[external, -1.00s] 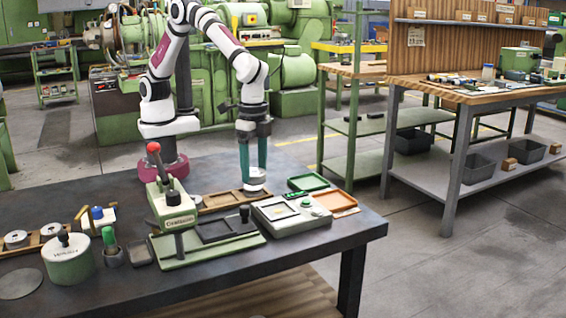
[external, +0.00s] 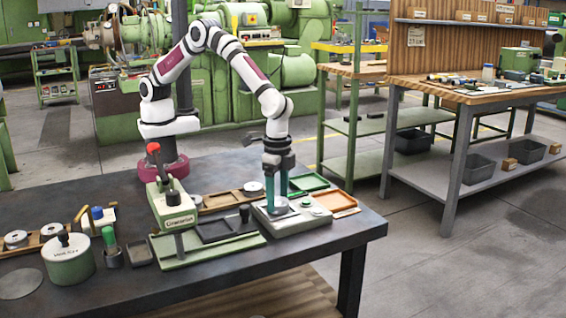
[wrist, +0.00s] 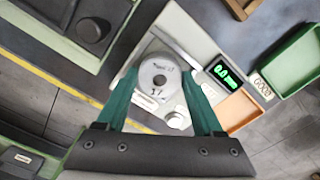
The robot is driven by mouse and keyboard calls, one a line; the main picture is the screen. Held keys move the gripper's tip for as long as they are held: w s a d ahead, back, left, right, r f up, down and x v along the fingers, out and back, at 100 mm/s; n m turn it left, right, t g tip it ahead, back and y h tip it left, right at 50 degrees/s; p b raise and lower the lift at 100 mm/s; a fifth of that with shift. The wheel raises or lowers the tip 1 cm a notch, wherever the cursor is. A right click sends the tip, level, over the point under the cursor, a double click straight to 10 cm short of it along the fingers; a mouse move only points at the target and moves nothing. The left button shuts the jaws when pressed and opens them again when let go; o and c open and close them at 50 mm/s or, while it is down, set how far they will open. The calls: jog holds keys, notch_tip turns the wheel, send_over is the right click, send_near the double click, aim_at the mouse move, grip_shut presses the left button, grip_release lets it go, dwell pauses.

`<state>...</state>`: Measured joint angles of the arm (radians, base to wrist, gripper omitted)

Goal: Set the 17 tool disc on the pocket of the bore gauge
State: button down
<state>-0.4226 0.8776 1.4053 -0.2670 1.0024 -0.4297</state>
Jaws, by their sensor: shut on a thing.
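My gripper (external: 277,203) is shut on the tool disc (wrist: 160,73), a grey round disc with a small centre hole and a handwritten 17, seen from above in the wrist view. The teal fingers press on its left and right sides. The bore gauge (external: 310,220) is a pale flat box with a green-lit display (wrist: 224,72). The disc is over the left part of the gauge's top, low and close to it. The disc covers the pocket, and I cannot tell whether it touches.
A green tray (external: 308,184) and an orange tray (external: 336,202) lie behind and right of the gauge. A dark tray (external: 215,231) and the green comparator stand (external: 172,212) are to its left. A wooden tray (external: 222,201) is behind. The table's front right corner is clear.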

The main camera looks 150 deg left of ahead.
grip_release()
jog(key=shift+r, duration=0.1)
notch_tip(320, 180, up, 16)
jog(key=s+d+r+m+y, duration=0.1)
jog(key=s+d+r+m, duration=0.25)
jog(key=s+d, duration=0.4)
jog(key=s+d+r+m, duration=0.35)
jog(key=s+d, duration=0.25)
jog(key=s, duration=0.3)
jog(key=s+d+f+m, duration=0.1)
jog(key=s+f+m, duration=0.1)
jog(key=s, duration=0.5)
jog(key=s+d+f+m, duration=0.2)
jog(key=s+f+m, duration=0.1)
jog(key=s, duration=0.4)
jog(key=shift+s+f+y, duration=0.3)
jog(key=shift+f+y, duration=0.05)
jog(key=shift+y, duration=0.05)
